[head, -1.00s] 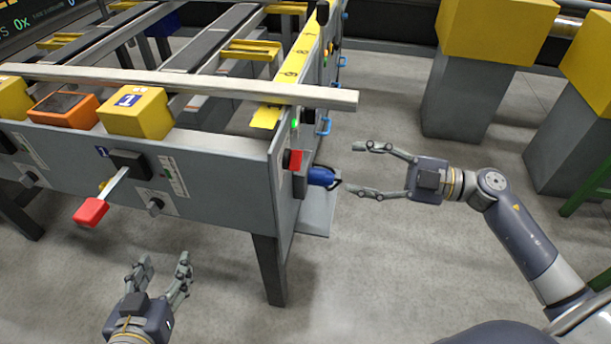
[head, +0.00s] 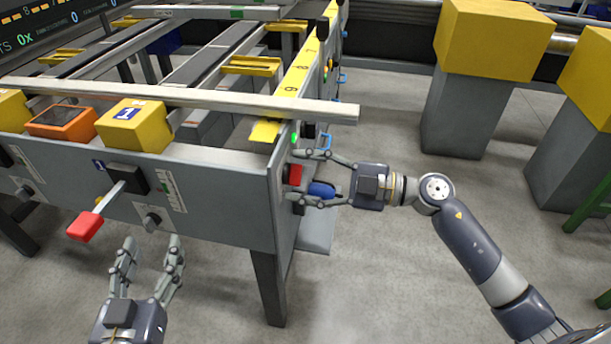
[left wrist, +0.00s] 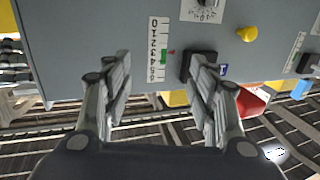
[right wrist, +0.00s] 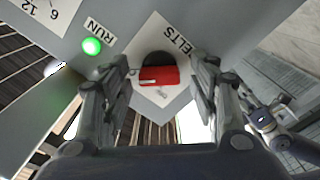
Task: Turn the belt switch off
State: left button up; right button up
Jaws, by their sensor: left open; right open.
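The belt switch (head: 295,174) has a red handle and sits on the end face of the runout table (head: 220,190). In the right wrist view the red switch handle (right wrist: 158,76) lies across a dark round base on a white plate lettered "ELTS". A green lamp (right wrist: 91,46) marked RUN glows beside it. My right gripper (head: 296,178) is open, its fingers pointing at the end face, one to each side of the switch. I cannot tell if they touch it. My left gripper (head: 152,244) is open and empty below the front panel.
A lever with a red knob (head: 84,227) sticks out of the front panel, above my left gripper. A blue motor-like part (head: 322,189) sits close by my right fingers. Yellow-topped grey pillars (head: 465,110) stand at the right. The floor between is clear.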

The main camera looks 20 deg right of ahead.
jog(key=shift+c, duration=0.2)
jog(key=c, duration=1)
pick_arm(q)
notch_tip(320, 180, down, 5)
jog(key=s+a+g+y, duration=0.1)
jog(key=g, duration=0.2)
jog(key=s+r+t+h+b, duration=0.2)
jog(key=r+t, duration=0.4)
jog(key=r, duration=0.4)
jog(key=s+d+r+t+h+b, duration=0.1)
jog(key=s+r+t+h+b, duration=0.1)
jog(key=r+t, duration=0.4)
notch_tip(320, 180, up, 4)
jog(key=shift+s+d+r+t+h, duration=0.15)
jog(key=shift+s+r+t+h, duration=0.2)
jog(key=shift+s, duration=0.55)
pick_arm(e)
jog(key=n, duration=1.8)
